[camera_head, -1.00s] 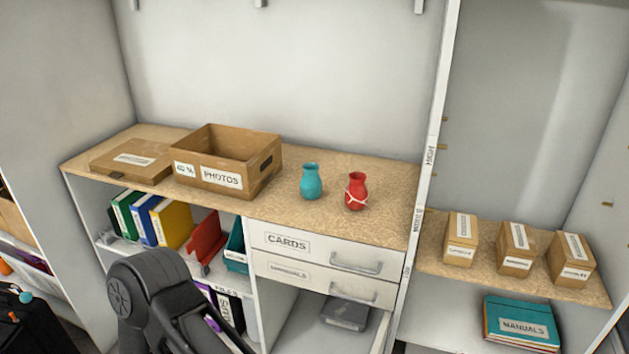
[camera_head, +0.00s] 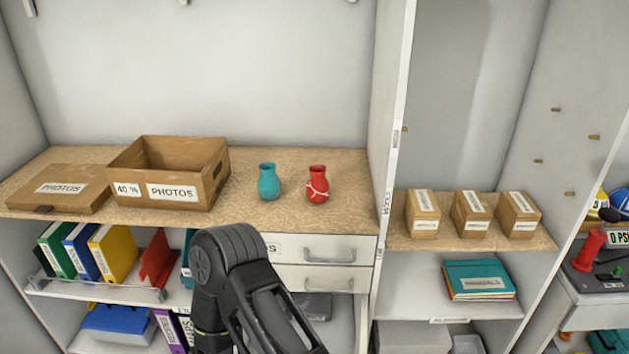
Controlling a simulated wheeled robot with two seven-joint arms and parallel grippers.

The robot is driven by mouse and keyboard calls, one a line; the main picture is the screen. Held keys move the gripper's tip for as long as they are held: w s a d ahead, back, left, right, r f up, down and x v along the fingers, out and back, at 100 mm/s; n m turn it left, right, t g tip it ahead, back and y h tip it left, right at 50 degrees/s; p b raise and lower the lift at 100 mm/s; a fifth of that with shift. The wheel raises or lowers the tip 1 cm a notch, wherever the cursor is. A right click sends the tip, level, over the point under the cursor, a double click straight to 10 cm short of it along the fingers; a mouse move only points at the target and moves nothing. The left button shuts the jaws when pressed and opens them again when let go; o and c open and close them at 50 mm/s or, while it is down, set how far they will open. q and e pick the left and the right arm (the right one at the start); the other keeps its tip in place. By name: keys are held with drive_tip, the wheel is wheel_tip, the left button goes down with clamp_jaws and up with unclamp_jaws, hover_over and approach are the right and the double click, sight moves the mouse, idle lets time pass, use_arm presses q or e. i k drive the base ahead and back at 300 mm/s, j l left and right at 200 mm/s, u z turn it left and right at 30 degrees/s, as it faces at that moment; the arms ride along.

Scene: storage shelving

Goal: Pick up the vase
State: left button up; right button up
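Two vases stand upright on the wooden shelf top. The teal vase (camera_head: 269,183) is on the left, and the red vase (camera_head: 318,186) with a pale band around it is on the right. They stand apart, with a gap between them. A black arm of mine rises at the bottom centre, in front of the drawers and below the vases, touching neither. No gripper fingertips show in the head view.
An open cardboard PHOTOS box (camera_head: 190,193) stands left of the vases, with a flat lidded box (camera_head: 62,188) beside it. A white upright panel (camera_head: 391,150) borders the top on the right. Small cartons (camera_head: 472,216) stand beyond it. The shelf top in front of the vases is clear.

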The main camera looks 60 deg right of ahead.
sight(269, 183)
drive_tip(key=i+z, duration=0.15)
drive_tip(key=z, duration=0.3)
drive_tip(key=i+j+z, duration=0.1)
drive_tip(key=z, duration=0.35)
drive_tip(key=i+j+z, duration=0.1)
drive_tip(key=z, duration=0.35)
drive_tip(key=j+z, duration=0.2)
drive_tip(key=z, duration=0.25)
drive_tip(key=i+j+z, duration=0.1)
drive_tip(key=z, duration=0.35)
drive_tip(key=j+z, duration=0.25)
drive_tip(key=z, duration=0.2)
drive_tip(key=j+z, duration=0.55)
drive_tip(key=z, duration=0.15)
drive_tip(key=j+z, duration=0.35)
